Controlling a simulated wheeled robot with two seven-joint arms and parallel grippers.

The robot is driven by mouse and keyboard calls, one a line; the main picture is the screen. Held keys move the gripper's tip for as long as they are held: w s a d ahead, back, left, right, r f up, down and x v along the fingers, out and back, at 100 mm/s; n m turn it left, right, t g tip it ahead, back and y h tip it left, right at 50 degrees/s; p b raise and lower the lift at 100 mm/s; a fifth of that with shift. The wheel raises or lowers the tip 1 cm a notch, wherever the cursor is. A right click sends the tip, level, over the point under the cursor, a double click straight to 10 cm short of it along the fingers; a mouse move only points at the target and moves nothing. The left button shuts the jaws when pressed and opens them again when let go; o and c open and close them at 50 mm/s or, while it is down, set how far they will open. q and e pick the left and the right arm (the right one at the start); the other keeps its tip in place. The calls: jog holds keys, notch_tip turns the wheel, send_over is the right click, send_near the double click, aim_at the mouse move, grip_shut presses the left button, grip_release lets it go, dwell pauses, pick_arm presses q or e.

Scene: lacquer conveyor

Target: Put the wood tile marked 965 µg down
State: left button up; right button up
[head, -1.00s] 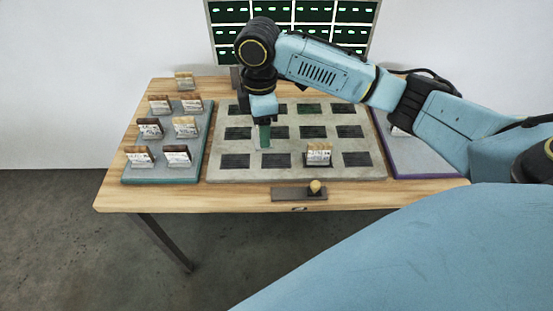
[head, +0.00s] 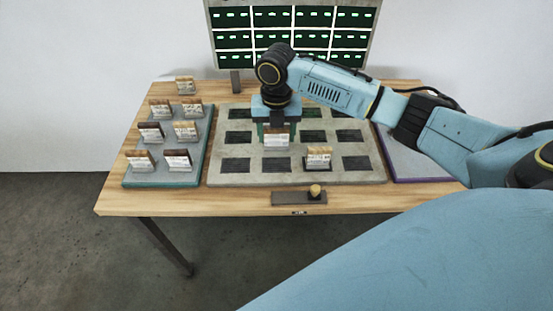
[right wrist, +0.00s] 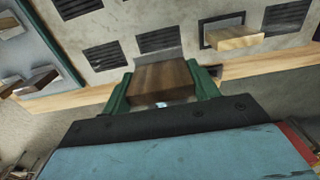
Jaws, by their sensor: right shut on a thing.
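My right gripper (head: 276,131) is shut on a wood tile (head: 276,139) with a pale printed face, held upright over the middle of the grey slotted board (head: 218,170). In the right wrist view the brown tile (right wrist: 163,78) sits between the green fingers of the right gripper (right wrist: 163,88). Its marking is too small to read, so I cannot tell whether it is 965 µg. I cannot tell whether its lower edge touches the board. My left gripper is not in view.
Another tile (head: 318,157) stands in a front-row slot, right of the held one. Several tiles stand on the teal-edged tray (head: 201,170) at left. One tile (head: 185,86) stands at the back left. A purple-edged tray (head: 420,165) lies right. A knobbed block (head: 290,198) is in front.

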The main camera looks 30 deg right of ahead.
notch_tip(320, 180, down, 8)
jog(key=shift+f+b, duration=0.1)
jog(key=shift+b, duration=0.3)
jog(key=shift+f, duration=0.15)
jog(key=o, duration=1.1)
jog(key=shift+o, duration=0.2)
notch_tip(320, 180, up, 12)
jog(key=shift+r+p, duration=0.25)
jog(key=shift+p, duration=0.45)
